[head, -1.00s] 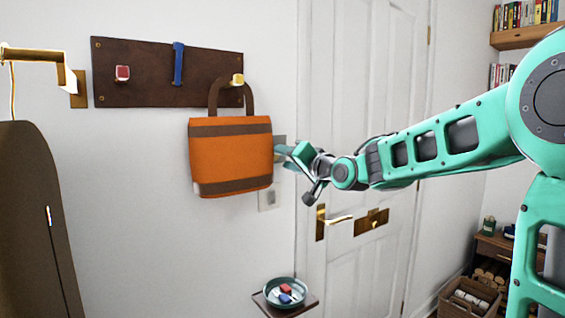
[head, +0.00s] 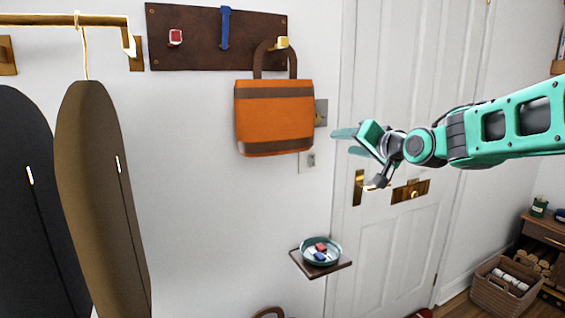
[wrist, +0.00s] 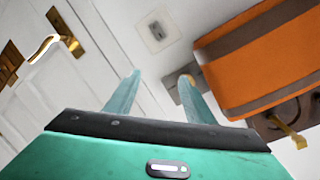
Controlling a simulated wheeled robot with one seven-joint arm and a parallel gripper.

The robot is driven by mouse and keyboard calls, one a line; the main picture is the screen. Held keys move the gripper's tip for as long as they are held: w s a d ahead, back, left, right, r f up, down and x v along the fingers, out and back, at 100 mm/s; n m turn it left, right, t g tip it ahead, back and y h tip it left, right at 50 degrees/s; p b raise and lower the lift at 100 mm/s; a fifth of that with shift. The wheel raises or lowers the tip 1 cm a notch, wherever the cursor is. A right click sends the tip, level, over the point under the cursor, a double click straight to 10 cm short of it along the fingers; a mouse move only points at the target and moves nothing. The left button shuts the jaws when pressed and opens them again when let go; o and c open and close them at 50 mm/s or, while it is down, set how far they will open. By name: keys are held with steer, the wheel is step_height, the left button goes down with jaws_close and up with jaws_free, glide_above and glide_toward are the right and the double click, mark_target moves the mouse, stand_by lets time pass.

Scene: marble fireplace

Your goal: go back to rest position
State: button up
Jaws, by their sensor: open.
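My gripper (head: 346,143) is in front of the white door's left edge, to the right of the orange bag. In the wrist view its two fingers (wrist: 160,98) stand apart with nothing between them. The orange bag (head: 273,115) with brown bands hangs by its brown handle from the yellow peg (head: 282,43) on the dark wooden board (head: 190,50). The bag also shows in the wrist view (wrist: 265,55), apart from the fingers.
A blue strap (head: 225,28) and a red peg (head: 175,37) are on the board. A small shelf (head: 335,268) holds a bowl (head: 305,252). Garment covers (head: 95,190) hang at left. The door (head: 400,90) has a brass handle (head: 358,187). A basket (head: 500,287) stands lower right.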

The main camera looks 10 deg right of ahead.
steer(key=s+d+f+g+h, duration=0.2)
steer(key=s+d+f+g, duration=0.3)
steer(key=s+f, duration=0.4)
steer(key=s+d+f+g+h, duration=0.2)
steer(key=s+d+f+h, duration=0.1)
steer(key=s+d+f, duration=0.55)
steer(key=s+f+g, duration=0.4)
steer(key=s, duration=0.9)
steer(key=s+d+f+m+g, duration=0.1)
steer(key=s+f+g, duration=0.3)
steer(key=s, duration=0.9)
steer(key=shift+s+f+y, duration=0.35)
steer(key=shift+f+y, duration=0.05)
steer(key=shift+f, duration=0.05)
steer(key=shift+d, duration=0.1)
